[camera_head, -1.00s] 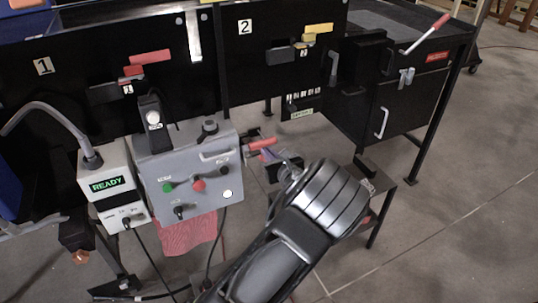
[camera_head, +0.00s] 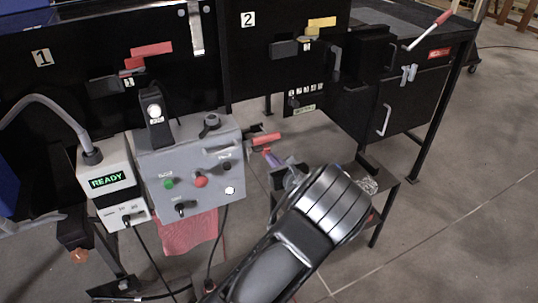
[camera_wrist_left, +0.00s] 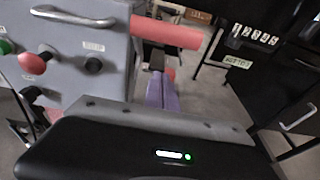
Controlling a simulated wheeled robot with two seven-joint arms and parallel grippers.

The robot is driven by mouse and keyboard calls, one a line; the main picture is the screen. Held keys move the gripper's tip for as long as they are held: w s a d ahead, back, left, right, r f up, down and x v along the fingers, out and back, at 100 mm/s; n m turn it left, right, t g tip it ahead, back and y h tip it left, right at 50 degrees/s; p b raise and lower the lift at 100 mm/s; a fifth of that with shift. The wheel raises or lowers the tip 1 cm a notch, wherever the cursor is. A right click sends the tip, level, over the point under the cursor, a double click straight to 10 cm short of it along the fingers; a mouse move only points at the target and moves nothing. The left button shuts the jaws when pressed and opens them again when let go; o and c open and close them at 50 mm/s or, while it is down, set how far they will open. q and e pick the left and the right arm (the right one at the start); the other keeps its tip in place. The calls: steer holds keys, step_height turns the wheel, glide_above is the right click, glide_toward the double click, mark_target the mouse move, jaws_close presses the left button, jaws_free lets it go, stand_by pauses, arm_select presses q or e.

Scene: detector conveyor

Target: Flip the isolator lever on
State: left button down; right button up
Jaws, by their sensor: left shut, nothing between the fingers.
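A lever with a red cylindrical grip (camera_head: 265,139) sticks out roughly level from the right side of the grey control box (camera_head: 205,180). The red grip shows large at the top of the left wrist view (camera_wrist_left: 167,33). I take it as the isolator lever; no readable label confirms this. My left gripper (camera_head: 270,157) has purple fingers, shut and empty, just below and near the red grip in the head view. In the left wrist view its fingers (camera_wrist_left: 161,92) point toward the area under the grip. Contact cannot be told. My right gripper is not in view.
The box front has a green button (camera_head: 168,183), a red knob (camera_head: 201,180) and a handle. A READY display unit (camera_head: 108,182) stands at left. Black panels marked 1 and 2 stand behind. A small dark stand (camera_head: 385,196) is right of my arm. Open floor lies at right.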

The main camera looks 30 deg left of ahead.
arm_select(q)
steer(key=s+d+r, duration=0.4)
steer(key=d+r, duration=0.1)
steer(key=d, duration=0.2)
steer(key=shift+s+b, duration=0.35)
steer(key=shift+s, duration=0.05)
